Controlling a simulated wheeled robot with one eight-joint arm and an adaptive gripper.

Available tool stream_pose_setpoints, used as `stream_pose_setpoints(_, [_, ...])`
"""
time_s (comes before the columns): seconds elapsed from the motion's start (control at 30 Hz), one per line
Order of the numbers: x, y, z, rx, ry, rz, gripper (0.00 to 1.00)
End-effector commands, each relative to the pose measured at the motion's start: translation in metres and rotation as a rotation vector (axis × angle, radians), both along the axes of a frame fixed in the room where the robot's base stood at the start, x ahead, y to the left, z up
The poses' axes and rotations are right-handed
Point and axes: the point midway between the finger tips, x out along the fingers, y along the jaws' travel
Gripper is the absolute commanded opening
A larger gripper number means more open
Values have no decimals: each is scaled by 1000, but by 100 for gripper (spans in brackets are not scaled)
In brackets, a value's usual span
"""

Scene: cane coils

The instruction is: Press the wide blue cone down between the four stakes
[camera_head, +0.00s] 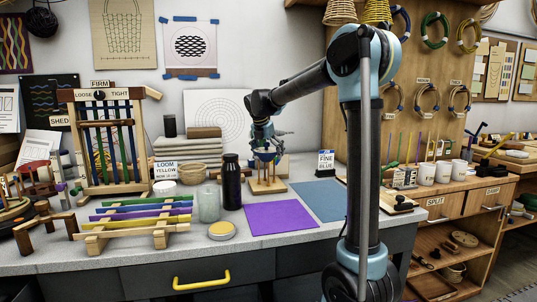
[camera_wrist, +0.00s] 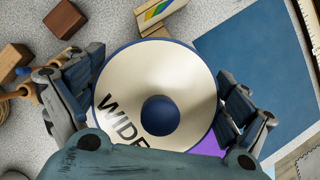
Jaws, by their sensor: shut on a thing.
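The wide blue cone (camera_wrist: 185,80) fills the middle of the wrist view. Its cream top face reads "WIDE" and has a blue rim and a dark blue knob. My gripper (camera_wrist: 157,100) has its fingers on opposite sides of the cone's rim. In the head view, my gripper (camera_head: 265,146) points down, with the blue cone (camera_head: 265,156) below it, at the upper part of the stakes. The stakes stand on a small wooden base (camera_head: 268,187) on the bench. The cone hides most of the stakes in the wrist view, and their contact with the cone is too small to tell.
A black bottle (camera_head: 231,182) and a glass jar (camera_head: 209,205) stand left of the base. A purple mat (camera_head: 280,218) and a blue mat (camera_head: 320,200) lie flat in front and to the right. A "FINE BLUE" sign (camera_head: 326,162) stands at right.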

Motion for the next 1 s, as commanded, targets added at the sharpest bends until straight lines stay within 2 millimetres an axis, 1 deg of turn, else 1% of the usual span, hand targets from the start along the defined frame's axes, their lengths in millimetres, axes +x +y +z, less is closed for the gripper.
stream_pose_setpoints(1.0, [0, 0, -33, 0, 0, 0, 61])
